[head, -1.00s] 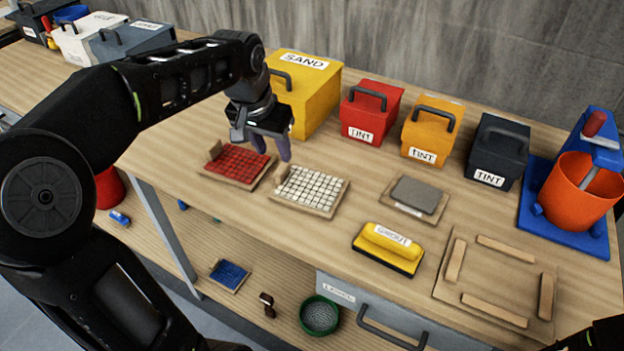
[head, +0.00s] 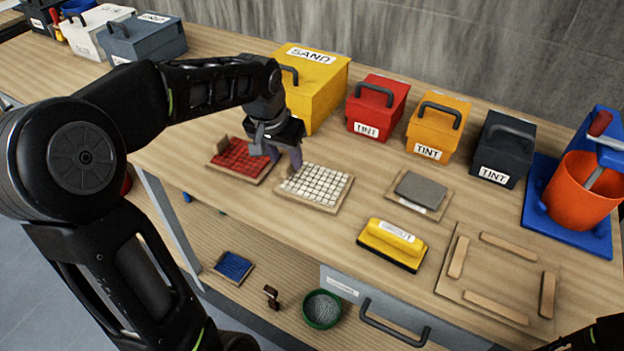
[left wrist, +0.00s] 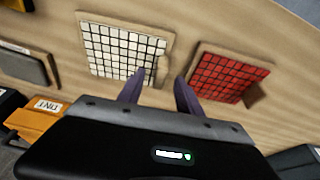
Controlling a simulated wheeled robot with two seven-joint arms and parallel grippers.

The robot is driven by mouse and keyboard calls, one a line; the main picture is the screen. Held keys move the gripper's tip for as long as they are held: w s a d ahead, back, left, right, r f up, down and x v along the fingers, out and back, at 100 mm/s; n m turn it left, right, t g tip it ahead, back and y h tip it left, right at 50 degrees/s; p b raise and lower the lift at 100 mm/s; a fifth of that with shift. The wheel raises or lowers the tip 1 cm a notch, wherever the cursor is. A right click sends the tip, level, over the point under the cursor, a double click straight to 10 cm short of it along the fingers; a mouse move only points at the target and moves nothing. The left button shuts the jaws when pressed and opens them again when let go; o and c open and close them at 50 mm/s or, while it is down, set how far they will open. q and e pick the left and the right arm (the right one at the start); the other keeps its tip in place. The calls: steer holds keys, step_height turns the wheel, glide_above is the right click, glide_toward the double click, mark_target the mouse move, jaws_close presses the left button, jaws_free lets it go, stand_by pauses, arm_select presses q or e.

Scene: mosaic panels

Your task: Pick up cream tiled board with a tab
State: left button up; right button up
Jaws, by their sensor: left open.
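The cream tiled board (head: 318,188) lies flat on the bench, a wooden tray with pale square tiles. Its tab is at its left end, largely hidden behind my gripper in the head view. The cream board also shows in the left wrist view (left wrist: 122,50), with its wooden tab (left wrist: 163,68) on the right edge. My left gripper (head: 278,160) is open and points down above the tab end, between the cream board and the red tiled board (head: 240,160). In the left wrist view the two purple fingers (left wrist: 160,88) are apart with nothing between them. My right gripper is not clearly seen.
The yellow SAND box (head: 318,95) and several TINT boxes stand behind. A grey block on a small board (head: 420,190), the yellow grout float (head: 392,243) and a wooden frame (head: 497,278) lie to the right. Bare bench lies in front of the cream board.

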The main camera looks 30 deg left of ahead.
arm_select(q)
steer(key=x, duration=0.2)
steer(key=shift+w+f, duration=0.1)
steer(key=shift+f, duration=0.2)
steer(key=shift+c, duration=0.3)
jaws_close()
steer(key=shift+r, duration=0.1)
stand_by(1.1)
